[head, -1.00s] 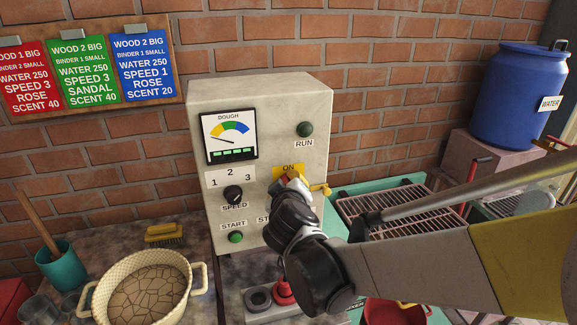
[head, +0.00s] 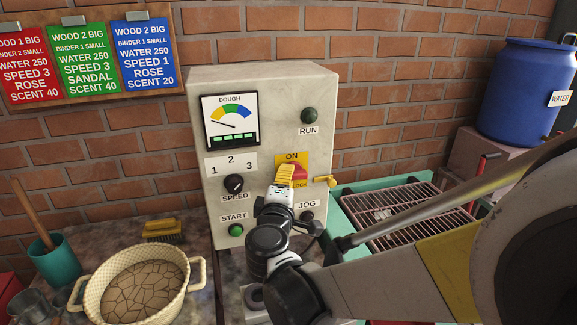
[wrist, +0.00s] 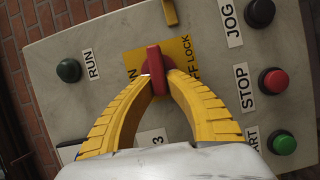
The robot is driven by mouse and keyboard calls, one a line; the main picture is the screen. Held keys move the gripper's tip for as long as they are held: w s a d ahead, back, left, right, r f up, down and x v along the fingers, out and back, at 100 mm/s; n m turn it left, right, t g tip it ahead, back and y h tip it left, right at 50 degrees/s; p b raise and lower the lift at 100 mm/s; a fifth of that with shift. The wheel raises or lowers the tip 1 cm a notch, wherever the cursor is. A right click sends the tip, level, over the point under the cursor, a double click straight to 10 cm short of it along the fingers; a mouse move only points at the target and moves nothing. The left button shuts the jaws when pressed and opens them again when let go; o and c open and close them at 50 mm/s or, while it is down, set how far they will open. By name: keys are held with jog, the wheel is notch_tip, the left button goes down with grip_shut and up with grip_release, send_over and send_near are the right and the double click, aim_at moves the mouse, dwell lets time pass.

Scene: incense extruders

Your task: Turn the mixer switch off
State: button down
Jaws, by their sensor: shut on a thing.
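The mixer switch has a red handle (head: 299,171) on a yellow plate (head: 292,158) marked ON and OFF LOCK, on the front of the pale control box (head: 320,105). My gripper (head: 284,172) reaches it from below and in front. In the wrist view its two yellow fingers (wrist: 160,66) are shut on the red handle (wrist: 156,80), with ON to the left and OFF LOCK to the right. The fingers hide part of the handle and the lettering. I cannot tell exactly which mark it points to.
The JOG button (wrist: 260,12), red STOP button (wrist: 273,81) and green START button (wrist: 283,144) lie close to my gripper. A yellow hasp (head: 322,181) sticks out beside the switch. A dough pot (head: 86,291) stands at lower left, and a wire rack (head: 432,196) at right.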

jog(key=shift+f+n, duration=0.1)
jog(key=shift+n, duration=0.4)
jog(key=c, duration=1.4)
grip_release()
jog(key=s, duration=0.4)
jog(key=s+a, duration=0.1)
jog(key=s, duration=0.7)
jog(key=shift+a, duration=0.15)
